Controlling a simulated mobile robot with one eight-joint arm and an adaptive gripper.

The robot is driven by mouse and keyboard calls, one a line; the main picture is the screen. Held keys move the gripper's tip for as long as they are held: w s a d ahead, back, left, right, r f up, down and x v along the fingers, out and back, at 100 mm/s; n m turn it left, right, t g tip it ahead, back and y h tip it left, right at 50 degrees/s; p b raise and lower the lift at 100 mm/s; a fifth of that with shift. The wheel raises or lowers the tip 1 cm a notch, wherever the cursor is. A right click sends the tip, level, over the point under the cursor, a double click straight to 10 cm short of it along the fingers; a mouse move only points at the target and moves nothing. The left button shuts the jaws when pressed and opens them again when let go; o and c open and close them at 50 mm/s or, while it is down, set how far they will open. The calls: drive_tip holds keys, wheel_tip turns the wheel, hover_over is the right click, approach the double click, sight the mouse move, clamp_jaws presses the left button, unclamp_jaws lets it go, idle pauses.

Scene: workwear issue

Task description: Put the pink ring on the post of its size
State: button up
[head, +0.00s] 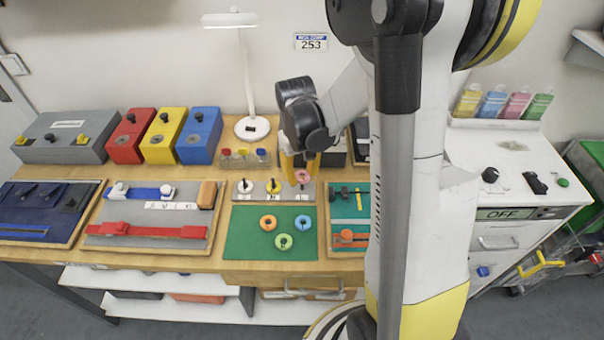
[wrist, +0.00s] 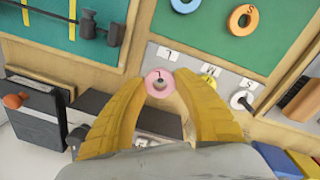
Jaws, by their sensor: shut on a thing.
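The pink ring (head: 302,177) is held between the yellow fingertips of my gripper (head: 301,170). In the wrist view the pink ring (wrist: 152,90) lies flat between the two fingertips (wrist: 162,86), a dark spot showing in its hole. It is over the end of the grey post strip (head: 262,197) that is at the right in the head view. I cannot tell whether it is around the post there or just above it. A yellow piece (head: 273,186) is at the middle post and a white one (head: 244,186) at the left post. White labels (wrist: 170,53) mark the strip.
A green mat (head: 240,247) in front of the strip bears orange (head: 268,223), blue (head: 303,223) and green (head: 283,242) rings. Trays with tools lie on both sides. A lamp (head: 252,128) and coloured boxes (head: 200,135) stand behind, to the left.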

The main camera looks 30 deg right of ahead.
drive_tip(key=shift+f+b, duration=0.4)
drive_tip(key=shift+f, duration=0.1)
idle(0.4)
drive_tip(key=o, duration=1.2)
drive_tip(key=shift+r, duration=0.1)
drive_tip(key=shift+r+p, duration=2.6)
drive_tip(key=shift+r, duration=0.85)
